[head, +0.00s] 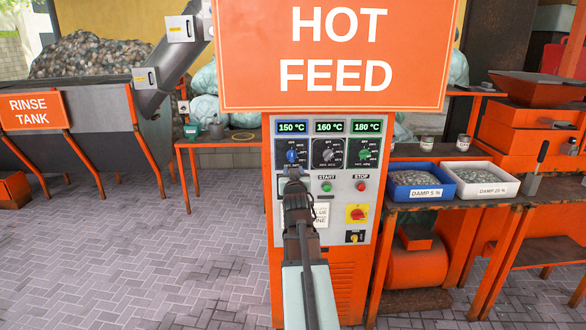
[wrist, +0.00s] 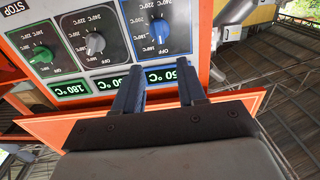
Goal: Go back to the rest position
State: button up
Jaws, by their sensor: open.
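My gripper (head: 293,175) is in front of the left side of the orange control cabinet (head: 334,290), just below the blue dial (head: 292,156) in the head view. In the wrist view the panel appears upside down. There my gripper (wrist: 162,80) has its two dark fingers spread, with nothing between them. The blue dial (wrist: 161,30) shows beyond the fingertips, apart from them. The grey dial (wrist: 95,43) and the green dial (wrist: 41,54) are beside it. My arm hides part of the lower left panel.
An orange HOT FEED sign (head: 333,75) hangs above the panel. A red-and-yellow switch (head: 357,214) is right of my arm. A blue tray (head: 421,192) and a white tray (head: 484,190) stand on the right bench. Paved floor (head: 130,250) is open at left.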

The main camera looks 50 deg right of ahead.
jog(key=shift+s+a, duration=0.3)
jog(key=shift+a, duration=0.05)
dwell(0.4)
jog(key=s+a+f+g+y, duration=0.2)
jog(key=s+f+g+y, duration=0.15)
jog(key=f, duration=0.65)
jog(key=s+a+f+g+y, duration=0.2)
jog(key=f+g+y, duration=0.15)
jog(key=f, duration=0.55)
jog(key=s+a+f+n+g+y, duration=0.1)
jog(key=s+a+f+g+y, duration=0.15)
jog(key=a+f, duration=0.8)
jog(key=s+a+f+n+g+y, duration=0.1)
jog(key=s+a+f+g+y, duration=0.15)
jog(key=a+f, duration=0.85)
jog(key=s+a+f+n+g+y, duration=0.15)
jog(key=s+a+f, duration=0.25)
jog(key=a+f, duration=0.4)
jog(key=s+a+f+n+g, duration=0.15)
jog(key=s+a+f, duration=0.35)
jog(key=f, duration=0.5)
jog(key=s+a+f+n+g, duration=0.3)
jog(key=s+a+f, duration=0.5)
jog(key=s+a, duration=0.5)
jog(key=shift+s+f+n+g+h, duration=0.2)
jog(key=shift+s+n+g+h, duration=0.2)
jog(key=shift+s+g, duration=0.35)
